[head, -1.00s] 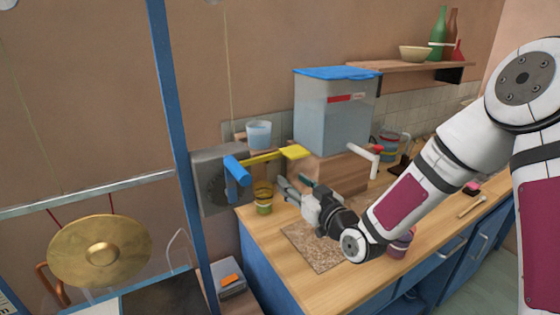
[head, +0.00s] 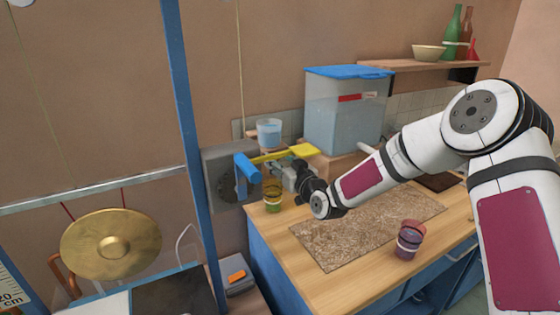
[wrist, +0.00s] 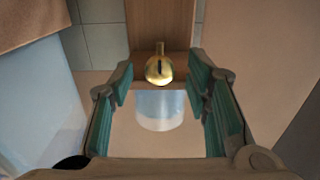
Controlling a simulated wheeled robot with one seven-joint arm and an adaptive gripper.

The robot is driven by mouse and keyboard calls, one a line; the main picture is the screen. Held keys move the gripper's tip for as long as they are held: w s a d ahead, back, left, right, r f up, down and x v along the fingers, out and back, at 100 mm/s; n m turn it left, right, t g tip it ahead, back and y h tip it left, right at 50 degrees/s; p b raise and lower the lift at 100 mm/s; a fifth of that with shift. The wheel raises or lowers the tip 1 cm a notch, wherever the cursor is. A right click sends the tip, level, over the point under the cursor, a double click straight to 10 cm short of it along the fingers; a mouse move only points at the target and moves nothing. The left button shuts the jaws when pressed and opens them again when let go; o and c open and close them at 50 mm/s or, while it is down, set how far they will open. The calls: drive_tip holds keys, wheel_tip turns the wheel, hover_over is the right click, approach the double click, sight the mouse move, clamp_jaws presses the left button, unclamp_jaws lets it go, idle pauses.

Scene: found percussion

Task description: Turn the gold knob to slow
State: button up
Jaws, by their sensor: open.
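The gold knob (wrist: 159,68) is a small round brass piece with a dark upright mark on its face. It sits at the end of a wooden board in the wrist view. My gripper (wrist: 160,88) is open, with a teal-padded finger on each side and the knob centred beyond the fingertips, apart from them. In the head view my gripper (head: 284,172) is beside the yellow bar, below the cup. I cannot make out the knob there, and no "slow" marking is readable.
A pale blue cup (head: 269,132) stands close by; a cup (wrist: 160,109) shows between my fingers. The blue handle (head: 247,168) and yellow bar (head: 284,154) are near my gripper. A lidded tank (head: 343,115) stands behind. A banded jar (head: 273,197) and red cup (head: 409,238) stand on the counter.

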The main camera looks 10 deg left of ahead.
clamp_jaws()
drive_tip(key=shift+m, duration=0.4)
drive_tip(key=m+b, duration=0.3)
drive_tip(key=m, duration=1.3)
drive_tip(key=shift+m, duration=0.4)
idle(0.4)
drive_tip(key=shift+w, duration=0.1)
